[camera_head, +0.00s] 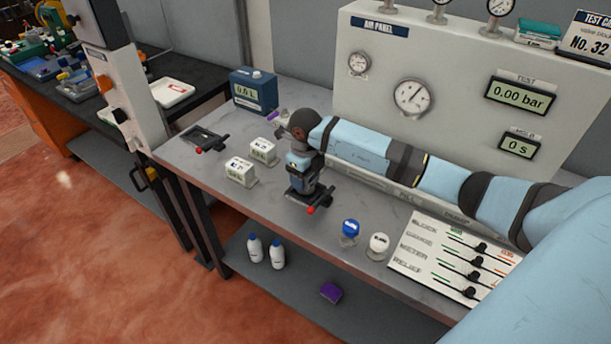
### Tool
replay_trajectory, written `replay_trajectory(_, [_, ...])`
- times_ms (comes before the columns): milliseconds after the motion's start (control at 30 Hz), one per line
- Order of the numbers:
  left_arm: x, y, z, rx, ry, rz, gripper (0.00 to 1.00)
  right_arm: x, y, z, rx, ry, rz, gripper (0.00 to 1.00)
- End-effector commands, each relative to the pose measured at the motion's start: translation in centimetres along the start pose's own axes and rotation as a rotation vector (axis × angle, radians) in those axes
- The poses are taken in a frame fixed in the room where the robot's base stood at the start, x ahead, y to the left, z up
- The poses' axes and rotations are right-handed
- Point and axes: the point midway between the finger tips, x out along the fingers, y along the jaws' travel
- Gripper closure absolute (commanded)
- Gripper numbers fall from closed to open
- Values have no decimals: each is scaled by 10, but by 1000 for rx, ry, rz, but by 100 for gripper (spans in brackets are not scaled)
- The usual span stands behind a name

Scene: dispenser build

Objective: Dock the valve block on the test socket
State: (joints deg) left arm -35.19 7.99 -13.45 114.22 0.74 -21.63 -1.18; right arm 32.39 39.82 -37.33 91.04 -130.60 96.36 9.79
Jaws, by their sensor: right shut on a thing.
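My right arm comes in from the right across the bench, and its gripper (303,187) points down near the bench's middle. It is shut on a small dark piece, apparently the valve block, mostly hidden by the gripper. Right below is a dark fixture with a red-tipped lever (321,201), apparently the test socket. Whether the block touches or sits in it cannot be told from this view. A similar dark fixture with a red-tipped lever (206,139) stands empty at the bench's left end. My left gripper is not in view.
Two white boxes (240,172) stand left of the gripper, with a blue display unit (253,91) behind. Blue (351,228) and white (379,242) round-topped pieces and a slider board (452,262) are to the right. The air panel (450,75) closes the back.

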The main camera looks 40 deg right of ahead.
Motion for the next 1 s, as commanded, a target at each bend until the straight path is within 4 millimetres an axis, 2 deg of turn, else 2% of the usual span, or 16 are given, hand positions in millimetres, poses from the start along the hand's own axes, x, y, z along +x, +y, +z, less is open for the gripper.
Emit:
replay_trajectory(900, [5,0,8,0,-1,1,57,12,0,1,1,-2,0,83])
replay_trajectory(933, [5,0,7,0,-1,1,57,11,0,1,1,-3,0,36])
replay_trajectory(967, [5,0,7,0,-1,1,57,11,0,1,1,-3,0,30])
replay_trajectory(1000, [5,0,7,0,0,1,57,11,0,0,1,-2,0,30])
